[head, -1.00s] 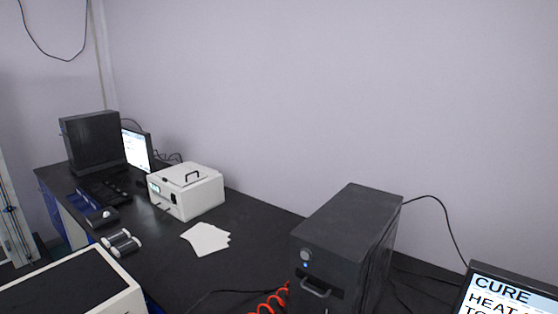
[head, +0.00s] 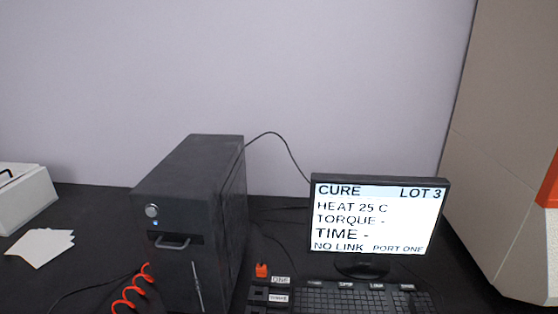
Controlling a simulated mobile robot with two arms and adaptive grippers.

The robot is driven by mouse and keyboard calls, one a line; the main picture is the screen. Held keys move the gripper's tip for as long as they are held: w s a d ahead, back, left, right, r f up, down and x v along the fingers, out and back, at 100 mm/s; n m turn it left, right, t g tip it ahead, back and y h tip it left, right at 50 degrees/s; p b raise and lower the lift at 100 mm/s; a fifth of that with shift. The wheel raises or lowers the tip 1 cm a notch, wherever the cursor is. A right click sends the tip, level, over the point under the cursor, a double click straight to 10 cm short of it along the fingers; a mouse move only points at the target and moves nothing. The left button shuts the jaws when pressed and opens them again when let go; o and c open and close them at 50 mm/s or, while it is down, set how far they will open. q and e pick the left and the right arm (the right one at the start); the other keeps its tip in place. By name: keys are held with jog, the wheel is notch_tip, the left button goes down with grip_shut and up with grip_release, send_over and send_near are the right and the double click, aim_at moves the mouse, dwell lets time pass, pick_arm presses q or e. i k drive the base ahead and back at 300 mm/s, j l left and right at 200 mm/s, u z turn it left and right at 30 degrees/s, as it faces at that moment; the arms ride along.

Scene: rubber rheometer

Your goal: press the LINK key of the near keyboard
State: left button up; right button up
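The near keyboard (head: 350,299) is black and lies in front of the monitor at the bottom of the head view. Its lower part is cut off by the frame edge. The monitor (head: 378,215) reads CURE, LOT 3, HEAT 25 C, NO LINK and PORT ONE. Neither of my grippers is in view.
A black computer tower (head: 195,220) stands left of the keyboard. A small orange plug (head: 261,270) sits by labelled ports. White papers (head: 40,247) and a white box (head: 22,197) are left. A large beige cabinet (head: 505,140) stands right.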

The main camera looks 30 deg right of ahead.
aim_at(378, 287)
jog(key=z, duration=1.65)
